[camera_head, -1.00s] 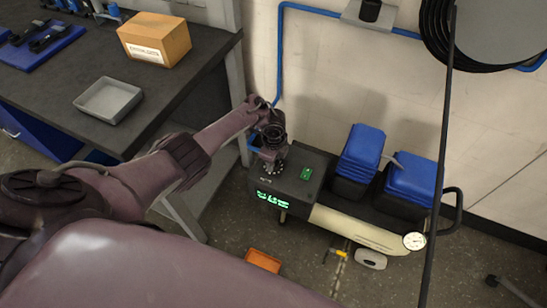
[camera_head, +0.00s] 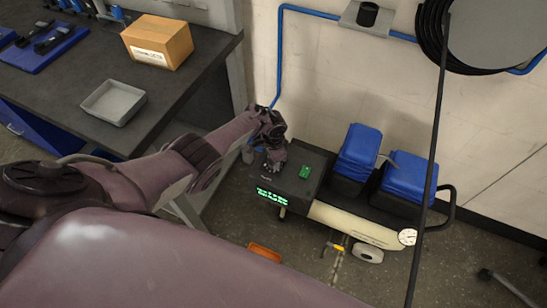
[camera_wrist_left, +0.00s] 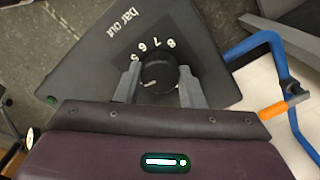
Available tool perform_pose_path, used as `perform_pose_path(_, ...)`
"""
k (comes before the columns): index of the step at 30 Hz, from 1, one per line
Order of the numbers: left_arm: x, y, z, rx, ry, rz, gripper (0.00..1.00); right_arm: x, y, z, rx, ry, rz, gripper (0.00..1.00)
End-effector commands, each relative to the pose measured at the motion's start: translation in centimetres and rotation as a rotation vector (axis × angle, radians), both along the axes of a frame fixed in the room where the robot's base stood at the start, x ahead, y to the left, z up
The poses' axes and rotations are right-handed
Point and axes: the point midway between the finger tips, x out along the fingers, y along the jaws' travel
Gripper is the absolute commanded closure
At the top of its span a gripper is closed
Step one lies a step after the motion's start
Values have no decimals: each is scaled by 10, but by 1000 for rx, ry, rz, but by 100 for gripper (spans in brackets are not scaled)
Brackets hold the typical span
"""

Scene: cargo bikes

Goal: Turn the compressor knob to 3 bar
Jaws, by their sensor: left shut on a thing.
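The compressor (camera_head: 310,188) stands on the floor against the wall, with a dark control box at its left end. The numbers 5 to 8 show around the knob; lower numbers are hidden. A white mark on the knob points left, toward the left finger. In the head view my left gripper (camera_head: 274,163) covers the knob. My right gripper is not in view.
The workbench (camera_head: 60,85) with a cardboard box (camera_head: 157,41) and grey tray (camera_head: 113,101) stands left. A dark vertical pole or hose (camera_head: 428,180) crosses the right side.

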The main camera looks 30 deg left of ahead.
Motion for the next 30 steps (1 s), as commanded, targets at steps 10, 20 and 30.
perform_pose_path(10, 1, 0, 1, -1, -2, 135, 87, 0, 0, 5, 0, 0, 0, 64)
perform_pose_path(20, 1, 0, 1, -1, -3, 157, 87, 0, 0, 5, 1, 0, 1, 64)
perform_pose_path(30, 1, 0, 1, 0, -2, 155, 47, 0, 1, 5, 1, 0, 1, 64)
